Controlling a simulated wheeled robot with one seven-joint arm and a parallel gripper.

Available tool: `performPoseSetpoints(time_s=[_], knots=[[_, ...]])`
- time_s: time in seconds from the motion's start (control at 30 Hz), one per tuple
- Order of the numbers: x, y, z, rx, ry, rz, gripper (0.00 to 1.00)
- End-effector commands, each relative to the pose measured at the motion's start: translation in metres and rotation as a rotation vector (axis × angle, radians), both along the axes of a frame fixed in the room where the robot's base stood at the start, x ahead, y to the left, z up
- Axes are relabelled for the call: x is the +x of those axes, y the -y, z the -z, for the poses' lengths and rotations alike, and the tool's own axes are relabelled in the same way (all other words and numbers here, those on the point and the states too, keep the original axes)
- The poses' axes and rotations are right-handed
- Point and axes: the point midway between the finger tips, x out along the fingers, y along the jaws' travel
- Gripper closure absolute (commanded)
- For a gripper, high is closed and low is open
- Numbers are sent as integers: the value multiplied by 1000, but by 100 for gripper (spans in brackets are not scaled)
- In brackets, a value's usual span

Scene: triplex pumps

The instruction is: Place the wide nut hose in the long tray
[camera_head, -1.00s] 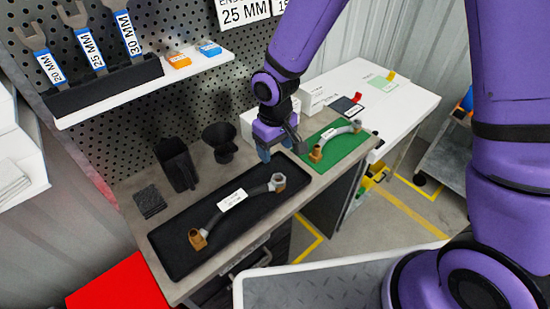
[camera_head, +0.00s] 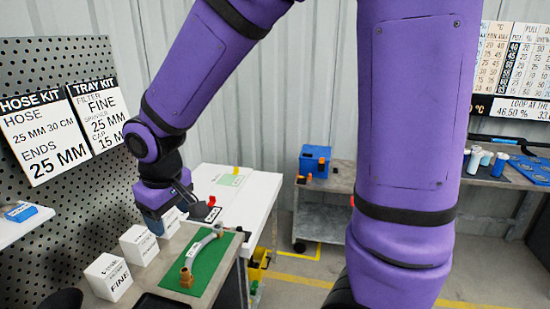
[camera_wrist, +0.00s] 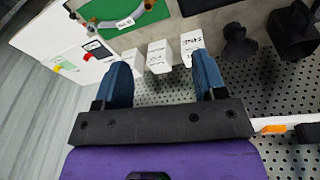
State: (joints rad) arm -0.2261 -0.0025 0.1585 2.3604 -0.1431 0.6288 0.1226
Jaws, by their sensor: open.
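My gripper (camera_head: 172,215) is open and empty, above the bench beside the white boxes. In the wrist view its two blue fingertips (camera_wrist: 162,68) are spread with nothing between them. A grey curved hose (camera_head: 205,245) with brass-coloured ends and a white label lies on a green mat (camera_head: 218,262), below and right of my gripper. It also shows at the top left of the wrist view (camera_wrist: 108,24). I cannot tell from its ends whether it is the wide nut hose. Only a corner of the black long tray (camera_head: 160,301) shows at the bottom edge; its contents are out of view.
White boxes (camera_head: 108,278) stand in a row left of the mat. A pegboard (camera_head: 50,90) with signs rises at the left. A white table (camera_head: 245,205) stands beyond the mat. A grey cart with a blue bin (camera_head: 315,160) is further back.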

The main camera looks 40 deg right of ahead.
Motion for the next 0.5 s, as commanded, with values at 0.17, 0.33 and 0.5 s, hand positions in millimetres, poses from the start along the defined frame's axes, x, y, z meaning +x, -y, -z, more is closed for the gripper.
performPoseSetpoints(time_s=[0.17,0.33,0.5], knots=[[-27,41,-50,18,73,93,35],[-60,73,-85,41,133,172,35],[-99,101,-112,73,191,247,35]])
